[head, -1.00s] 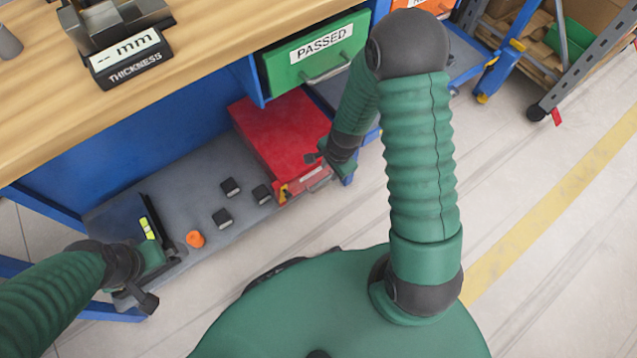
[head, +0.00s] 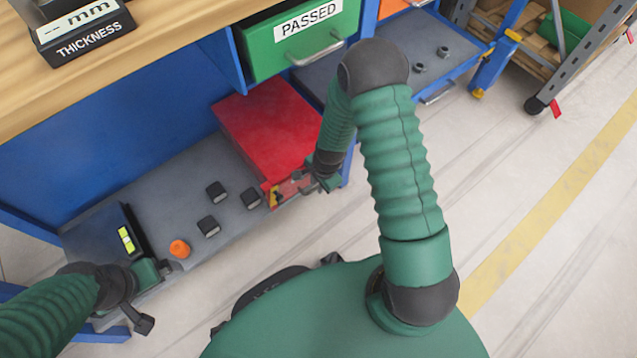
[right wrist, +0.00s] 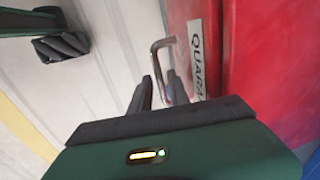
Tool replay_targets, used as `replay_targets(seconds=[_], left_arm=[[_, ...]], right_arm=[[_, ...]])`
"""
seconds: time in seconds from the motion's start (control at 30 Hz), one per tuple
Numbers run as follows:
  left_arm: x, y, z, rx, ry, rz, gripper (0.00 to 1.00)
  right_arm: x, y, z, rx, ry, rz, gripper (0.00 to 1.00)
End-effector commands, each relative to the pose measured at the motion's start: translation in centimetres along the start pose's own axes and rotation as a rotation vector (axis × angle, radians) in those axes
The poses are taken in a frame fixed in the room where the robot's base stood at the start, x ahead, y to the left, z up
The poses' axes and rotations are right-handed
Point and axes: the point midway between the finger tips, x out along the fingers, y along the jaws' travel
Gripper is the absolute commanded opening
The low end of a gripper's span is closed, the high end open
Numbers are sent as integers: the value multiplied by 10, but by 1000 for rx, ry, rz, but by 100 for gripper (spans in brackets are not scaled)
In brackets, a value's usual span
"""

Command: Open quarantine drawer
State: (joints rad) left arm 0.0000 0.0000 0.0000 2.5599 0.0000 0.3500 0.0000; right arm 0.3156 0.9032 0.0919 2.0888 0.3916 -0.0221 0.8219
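The quarantine drawer (head: 268,125) is a red box under the bench in the head view; it appears shut. In the right wrist view its red front (right wrist: 245,60) carries a white label reading "QUARA", the rest cut off or hidden. Its metal bar handle (right wrist: 156,58) stands out from the front. My right gripper (right wrist: 160,82) is open at the handle, its dark fingers apart on either side of the bar; contact cannot be told. My left gripper (head: 163,267) is low at the left, beside a dark tray-like edge; its fingers are too small to read.
A green "PASSED" drawer (head: 303,38) hangs above the red one. Black blocks (head: 209,226) and an orange piece (head: 179,249) lie on the grey lower shelf (head: 165,195). A wheeled rack (head: 572,62) stands at the upper right. The floor (head: 470,190) at the right is clear.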

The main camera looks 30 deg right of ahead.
Motion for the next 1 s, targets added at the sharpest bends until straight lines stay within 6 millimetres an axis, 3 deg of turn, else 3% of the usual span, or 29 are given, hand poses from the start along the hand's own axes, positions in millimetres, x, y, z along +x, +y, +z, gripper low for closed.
replay_targets(seconds=[0.17, 1.0], left_arm=[[0, 0, 0, 0, 0, 0, 100], [0, 0, 0, 0, 0, 0, 100]], right_arm=[[0, 0, 0, 0, 0, 0, 0], [0, 0, 0, 0, 0, 0, 0]])
